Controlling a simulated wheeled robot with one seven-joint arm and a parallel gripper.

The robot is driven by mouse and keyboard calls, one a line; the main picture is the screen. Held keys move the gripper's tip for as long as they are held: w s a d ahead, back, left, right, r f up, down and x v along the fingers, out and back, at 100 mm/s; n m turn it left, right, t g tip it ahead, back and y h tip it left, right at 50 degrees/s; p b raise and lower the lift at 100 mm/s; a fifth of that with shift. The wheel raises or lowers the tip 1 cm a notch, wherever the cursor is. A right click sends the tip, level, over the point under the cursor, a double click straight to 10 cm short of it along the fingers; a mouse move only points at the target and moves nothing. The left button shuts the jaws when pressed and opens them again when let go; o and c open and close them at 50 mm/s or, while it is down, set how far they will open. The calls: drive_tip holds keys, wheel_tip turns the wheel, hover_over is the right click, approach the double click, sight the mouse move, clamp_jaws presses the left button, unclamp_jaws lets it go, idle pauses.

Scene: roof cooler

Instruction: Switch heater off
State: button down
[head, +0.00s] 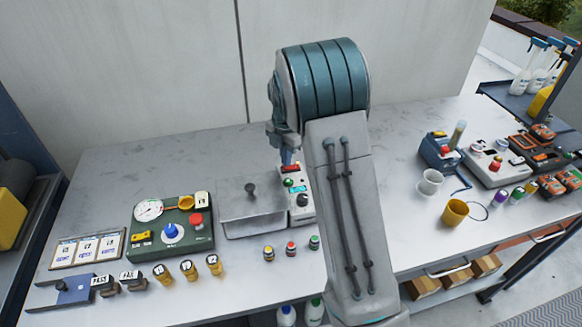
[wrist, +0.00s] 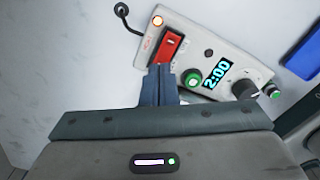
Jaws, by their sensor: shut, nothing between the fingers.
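The heater's control panel (head: 297,210) stands on the bench beside a lidded metal tank (head: 236,217). In the head view my gripper (head: 288,156) is just behind the red switch, partly hidden by my arm.
A green box with a gauge and knobs (head: 170,236) stands left of the tank. Several small capped bottles (head: 291,248) stand in front. A yellow cup (head: 455,212), a white mug (head: 430,182) and other devices (head: 493,163) are at right. A wall (head: 160,75) closes the back.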

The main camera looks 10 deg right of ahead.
drive_tip(key=shift+f+b, duration=0.4)
drive_tip(key=shift+f, duration=0.25)
drive_tip(key=shift+r, duration=0.1)
drive_tip(key=shift+r+p, duration=2.2)
drive_tip(key=shift+r, duration=1.25)
drive_tip(key=s+r+m+t, duration=0.2)
drive_tip(key=s+r+m, duration=0.9)
drive_tip(key=s, duration=0.4)
drive_tip(key=s+m+t, duration=0.1)
drive_tip(key=s+m, duration=1.2)
drive_tip(key=s, duration=0.2)
drive_tip(key=shift+f+t, duration=0.3)
drive_tip(key=shift+f, duration=0.15)
